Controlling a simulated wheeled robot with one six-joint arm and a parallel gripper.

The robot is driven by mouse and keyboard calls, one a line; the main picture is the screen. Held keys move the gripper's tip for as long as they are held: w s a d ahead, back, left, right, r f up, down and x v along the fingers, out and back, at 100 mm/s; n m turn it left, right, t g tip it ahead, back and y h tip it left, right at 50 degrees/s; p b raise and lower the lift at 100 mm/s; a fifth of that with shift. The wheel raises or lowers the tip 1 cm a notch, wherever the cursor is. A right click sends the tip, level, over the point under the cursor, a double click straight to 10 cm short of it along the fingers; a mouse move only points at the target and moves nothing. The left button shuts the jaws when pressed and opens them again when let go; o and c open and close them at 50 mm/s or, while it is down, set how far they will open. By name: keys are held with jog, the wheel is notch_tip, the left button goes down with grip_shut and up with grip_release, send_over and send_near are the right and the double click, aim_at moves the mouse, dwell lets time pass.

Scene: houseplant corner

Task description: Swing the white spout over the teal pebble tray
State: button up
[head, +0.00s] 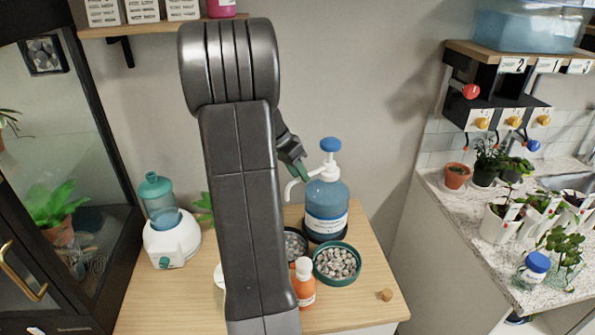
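The pump bottle (326,208) is blue with a blue cap and a white pump, and stands upright at the back of the wooden table. Its white spout (291,186) points left and bends down at the tip. The teal pebble tray (338,283) holds grey pebbles and sits in front of the bottle, to the right of where the spout points. My gripper (301,173) has green fingertips and is close to the spout, just above it. I cannot tell whether they touch or whether the fingers are open. My arm hides part of the table.
A second, dark pebble tray (305,237) sits left of the teal one, partly hidden. An orange bottle (303,286) stands close in front of both trays. A small cork (386,295) lies at right. A white device with a teal tank (172,240) stands at left.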

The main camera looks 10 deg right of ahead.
grip_shut()
